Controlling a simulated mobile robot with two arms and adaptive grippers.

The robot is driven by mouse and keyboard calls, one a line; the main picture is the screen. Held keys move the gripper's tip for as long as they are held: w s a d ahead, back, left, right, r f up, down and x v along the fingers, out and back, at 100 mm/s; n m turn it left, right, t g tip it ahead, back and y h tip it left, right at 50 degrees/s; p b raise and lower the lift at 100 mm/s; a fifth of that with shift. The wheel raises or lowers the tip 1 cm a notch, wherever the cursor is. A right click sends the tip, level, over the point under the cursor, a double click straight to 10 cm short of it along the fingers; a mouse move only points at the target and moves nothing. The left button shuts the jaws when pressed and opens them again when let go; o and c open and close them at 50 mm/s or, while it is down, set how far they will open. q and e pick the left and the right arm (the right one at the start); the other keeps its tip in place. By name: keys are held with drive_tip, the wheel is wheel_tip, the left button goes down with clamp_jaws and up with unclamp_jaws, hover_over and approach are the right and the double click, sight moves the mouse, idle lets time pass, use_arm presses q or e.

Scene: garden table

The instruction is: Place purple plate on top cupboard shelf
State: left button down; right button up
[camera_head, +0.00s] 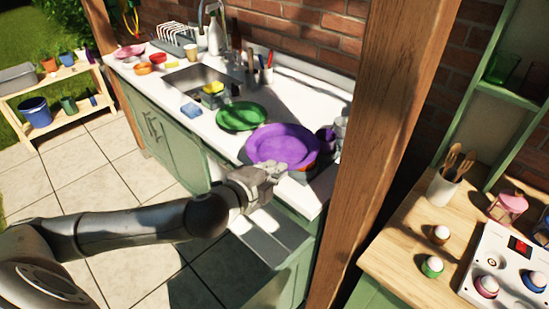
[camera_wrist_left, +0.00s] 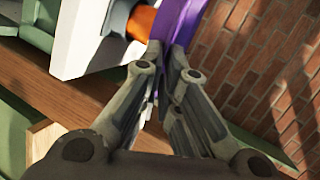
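The purple plate (camera_head: 283,143) is at the right end of the white counter, above a grey item and something orange. My left gripper (camera_head: 268,174) is at the plate's near rim. In the left wrist view the fingers (camera_wrist_left: 168,52) close together on the purple plate (camera_wrist_left: 185,28), with its rim between them. I cannot tell whether the plate is clear of what lies beneath it. The green cupboard (camera_head: 500,95) stands at the right against the brick wall; only part of its shelves shows, with green glasses on one. My right gripper is not in view.
A green plate (camera_head: 241,116) lies left of the purple one. A purple cup (camera_head: 325,138) stands close on its right. A wooden post (camera_head: 388,130) rises between the counter and the wooden table (camera_head: 405,240), which holds a utensil pot (camera_head: 442,188) and jars.

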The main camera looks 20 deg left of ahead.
use_arm(q)
drive_tip(key=s+d+f, duration=0.2)
drive_tip(key=s+f, duration=0.2)
drive_tip(key=s, duration=0.4)
drive_tip(key=s+d+f+n+y, duration=0.1)
drive_tip(key=s+f, duration=0.2)
drive_tip(key=s, duration=0.5)
drive_tip(key=shift+d+f, duration=0.35)
drive_tip(key=shift+f, duration=0.05)
